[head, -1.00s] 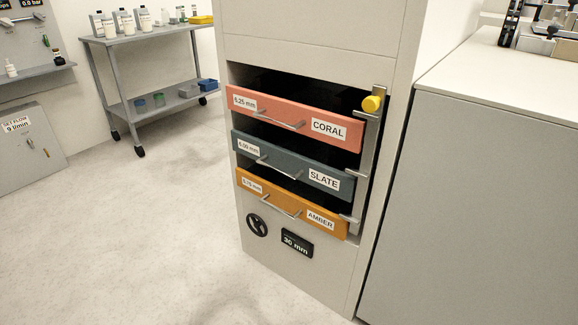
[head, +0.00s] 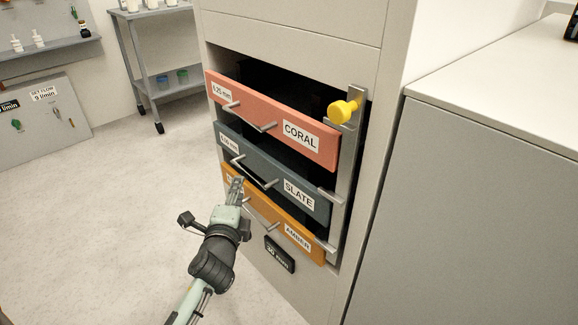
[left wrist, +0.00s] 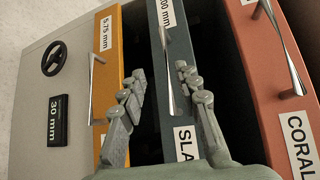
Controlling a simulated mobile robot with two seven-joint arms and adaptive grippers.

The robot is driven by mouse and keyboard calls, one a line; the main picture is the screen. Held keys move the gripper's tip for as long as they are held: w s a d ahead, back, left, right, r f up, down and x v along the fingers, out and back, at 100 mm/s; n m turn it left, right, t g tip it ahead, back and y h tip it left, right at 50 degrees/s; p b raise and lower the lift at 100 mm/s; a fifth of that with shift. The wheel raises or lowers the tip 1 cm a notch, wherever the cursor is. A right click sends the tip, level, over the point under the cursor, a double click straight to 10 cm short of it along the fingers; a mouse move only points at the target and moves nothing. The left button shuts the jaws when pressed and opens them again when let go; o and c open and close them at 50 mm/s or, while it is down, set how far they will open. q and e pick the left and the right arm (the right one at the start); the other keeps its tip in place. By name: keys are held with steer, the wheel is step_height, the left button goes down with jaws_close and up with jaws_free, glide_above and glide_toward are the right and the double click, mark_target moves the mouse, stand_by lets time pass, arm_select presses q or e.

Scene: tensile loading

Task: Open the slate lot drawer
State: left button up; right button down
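The slate lot drawer (head: 276,166) is the middle of three stacked drawers in a pale cabinet, with a SLATE label and a metal bar handle (head: 254,172). My left gripper (head: 237,184) is in front of the slate and amber fronts, near the left part of the slate handle. In the left wrist view, the slate drawer (left wrist: 181,55) and its handle (left wrist: 168,75) appear between the open fingers of my left gripper (left wrist: 160,85). The fingers look empty; I cannot tell whether they touch the handle. My right gripper is not in view.
The coral drawer (head: 270,119) is above and the amber drawer (head: 273,226) below. An upright metal bar (head: 347,170) with a yellow knob (head: 343,110) stands at the drawers' right ends. A grey counter (head: 480,190) is on the right. The floor (head: 120,230) at left is clear.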

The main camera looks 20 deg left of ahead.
mark_target(245, 174)
arm_select(q)
steer(key=shift+w+d+r+m, duration=0.1)
steer(key=shift+w+r+m, duration=0.05)
steer(key=shift+w, duration=0.3)
steer(key=shift+w+d+r+m, duration=0.1)
steer(key=shift+w+r+m, duration=0.05)
steer(key=shift+w, duration=0.25)
steer(key=x, duration=0.6)
steer(key=shift+w+a+f, duration=0.1)
steer(key=shift+w+a, duration=0.2)
steer(key=shift+c, duration=0.2)
jaws_close()
